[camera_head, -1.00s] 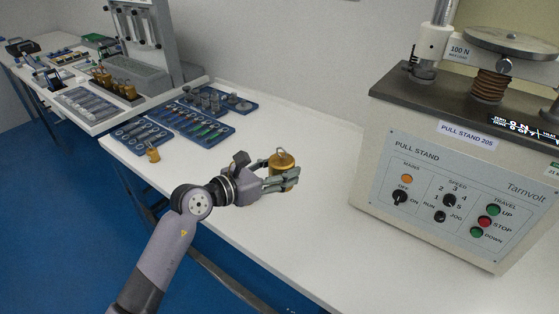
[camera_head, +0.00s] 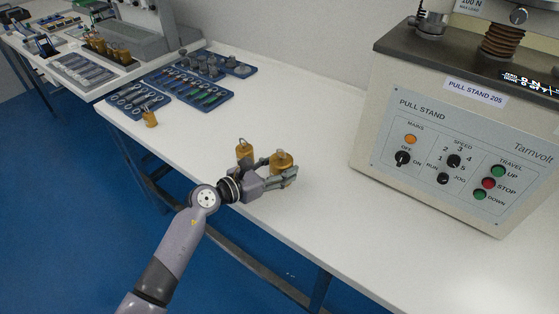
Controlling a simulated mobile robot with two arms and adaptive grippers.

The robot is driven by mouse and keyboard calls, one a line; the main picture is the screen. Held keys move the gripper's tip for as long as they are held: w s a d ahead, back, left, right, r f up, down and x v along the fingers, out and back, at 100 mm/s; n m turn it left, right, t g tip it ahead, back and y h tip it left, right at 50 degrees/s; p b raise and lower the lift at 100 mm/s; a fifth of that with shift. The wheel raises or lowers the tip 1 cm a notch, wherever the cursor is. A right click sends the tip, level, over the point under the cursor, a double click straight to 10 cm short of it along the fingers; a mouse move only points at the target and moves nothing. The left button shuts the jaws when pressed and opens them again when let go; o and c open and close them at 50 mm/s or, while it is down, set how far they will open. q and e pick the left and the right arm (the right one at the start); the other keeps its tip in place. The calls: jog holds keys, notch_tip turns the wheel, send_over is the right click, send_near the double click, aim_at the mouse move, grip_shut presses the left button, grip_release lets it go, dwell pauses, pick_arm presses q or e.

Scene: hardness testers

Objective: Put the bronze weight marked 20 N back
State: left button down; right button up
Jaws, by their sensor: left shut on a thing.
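My left gripper (camera_head: 279,175) is shut around a bronze weight (camera_head: 282,160) with a ring on top, held upright over the white table. Its fingers hide part of its lower body. A second bronze weight (camera_head: 244,150) with a hook or ring on top stands just behind and left of the gripper, its base hidden by the hand. A smaller bronze weight (camera_head: 150,119) stands near the table's left edge. Several bronze weights stand in a dark holder (camera_head: 90,38) on the far bench. No weight's marking is legible. My right gripper is not in view.
The pull stand (camera_head: 455,140) fills the right side. Blue trays (camera_head: 205,95) with rings, tools and grey parts lie at the table's back left. The white table (camera_head: 320,130) is clear between the trays and the pull stand.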

pick_arm(q)
jog(key=shift+w+r, duration=0.15)
jog(key=shift+r, duration=0.15)
jog(key=c, duration=1.1)
grip_release()
jog(key=shift+f, duration=0.5)
jog(key=shift+o, duration=1.3)
jog(key=shift+s+r, duration=0.1)
jog(key=shift+s, duration=0.2)
jog(key=shift+o, duration=0.6)
jog(key=shift+w, duration=0.1)
jog(key=shift+a, duration=0.1)
